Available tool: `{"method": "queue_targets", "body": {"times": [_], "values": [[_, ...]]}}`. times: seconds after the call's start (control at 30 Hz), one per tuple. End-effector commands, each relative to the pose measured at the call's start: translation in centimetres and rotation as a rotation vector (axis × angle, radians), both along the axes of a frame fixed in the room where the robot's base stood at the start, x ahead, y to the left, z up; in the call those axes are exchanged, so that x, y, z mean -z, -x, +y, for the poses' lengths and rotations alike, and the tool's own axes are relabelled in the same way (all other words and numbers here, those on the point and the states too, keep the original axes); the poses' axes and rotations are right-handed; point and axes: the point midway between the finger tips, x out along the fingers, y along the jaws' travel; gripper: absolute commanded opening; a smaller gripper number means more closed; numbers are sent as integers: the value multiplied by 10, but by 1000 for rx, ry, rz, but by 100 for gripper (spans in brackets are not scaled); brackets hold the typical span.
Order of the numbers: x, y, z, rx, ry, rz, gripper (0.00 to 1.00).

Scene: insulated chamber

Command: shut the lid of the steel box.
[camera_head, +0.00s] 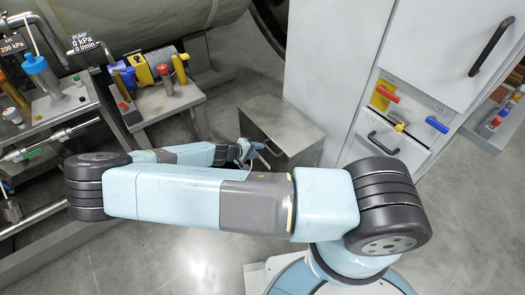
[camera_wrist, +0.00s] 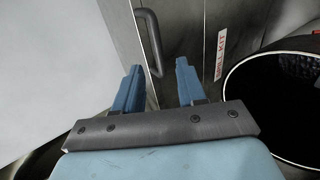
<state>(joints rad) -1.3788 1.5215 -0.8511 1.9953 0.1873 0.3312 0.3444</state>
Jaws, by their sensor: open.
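The steel box (camera_head: 285,120) stands on the floor against the white cabinet in the head view, with its broad grey top facing up. I cannot tell from these views how far its lid is open. My gripper (camera_head: 251,151) is beside the box's near side in the head view. In the wrist view my gripper (camera_wrist: 158,72) is open and empty, its two blue fingers apart. A dark bar handle (camera_wrist: 151,42) on a steel panel shows ahead of and between the fingers. A "SPILL KIT" label (camera_wrist: 221,55) is on the steel face to its right.
A black round open container (camera_wrist: 285,95) is right of the fingers in the wrist view. A white cabinet (camera_head: 335,65) stands right of the box. Floor is clear in front.

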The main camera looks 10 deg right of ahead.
Motion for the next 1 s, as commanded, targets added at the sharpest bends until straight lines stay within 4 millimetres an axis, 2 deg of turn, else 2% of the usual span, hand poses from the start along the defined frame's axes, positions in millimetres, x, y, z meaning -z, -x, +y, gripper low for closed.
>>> {"method": "queue_targets", "body": {"times": [0.2,0.4,0.6,1.0], "values": [[-24,16,34,-2,-3,-1,40],[-39,25,54,-3,-3,-2,40],[-46,30,62,-1,-2,-1,40],[-46,30,63,-1,-2,-1,40]]}}
